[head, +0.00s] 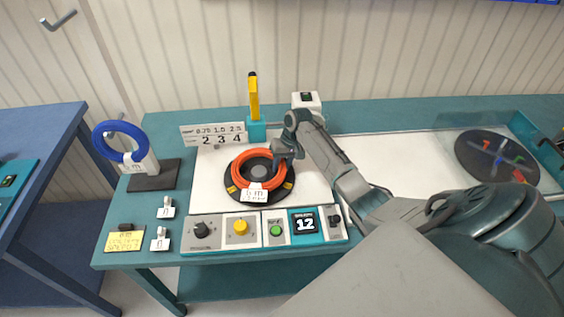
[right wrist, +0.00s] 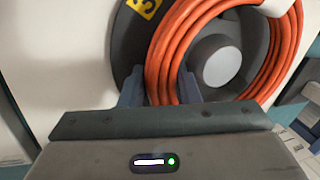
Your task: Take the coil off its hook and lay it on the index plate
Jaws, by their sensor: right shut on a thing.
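An orange coil (head: 238,169) with a white tag (head: 254,192) lies around the grey hub (head: 258,167) of a round black plate (head: 231,189) with yellow marks, which looks like the index plate. My right gripper (head: 279,158) is at the coil's right side. In the right wrist view, my right gripper (right wrist: 160,90) has its fingers on either side of the coil's strands (right wrist: 164,52) and is shut on them. A blue coil (head: 101,144) hangs on a stand with a dark base (head: 154,178) at the left. My left gripper is not in view.
A control panel (head: 264,230) with knobs, buttons and a display reading 12 lies in front of the plate. A number card (head: 213,134) and a yellow upright piece (head: 253,97) stand behind. Another dark disc (head: 484,174) with coloured pieces sits at the far right.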

